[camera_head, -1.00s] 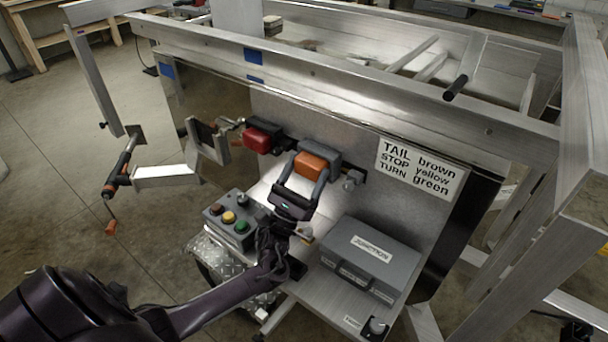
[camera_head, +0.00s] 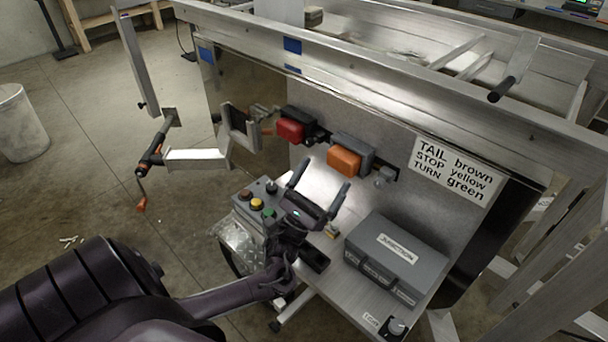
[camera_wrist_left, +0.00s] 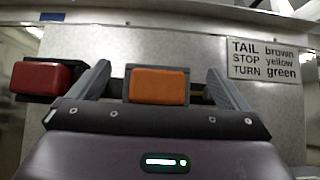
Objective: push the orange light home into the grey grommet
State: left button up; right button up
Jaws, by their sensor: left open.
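The orange light (camera_head: 344,161) sits in the grey grommet (camera_head: 358,146) on the trailer's panel, and I cannot tell how deep it is seated. In the left wrist view the orange light (camera_wrist_left: 158,86) shows face-on between my fingers, apart from them. Dark material shows at its edges. My left gripper (camera_head: 322,180) is open and empty, in front of and below the light, with its fingers pointing toward the panel. My right gripper is not in view.
A red light (camera_head: 290,130) is mounted left of the orange one. A labelled sign (camera_head: 455,171) is on the panel at right. A grey junction box (camera_head: 397,257) and a button box (camera_head: 257,203) stand below. A jack with a crank handle (camera_head: 150,158) is at left.

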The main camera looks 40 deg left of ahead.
pick_arm(q)
jog(key=s, duration=0.7)
jog(key=shift+a, duration=0.2)
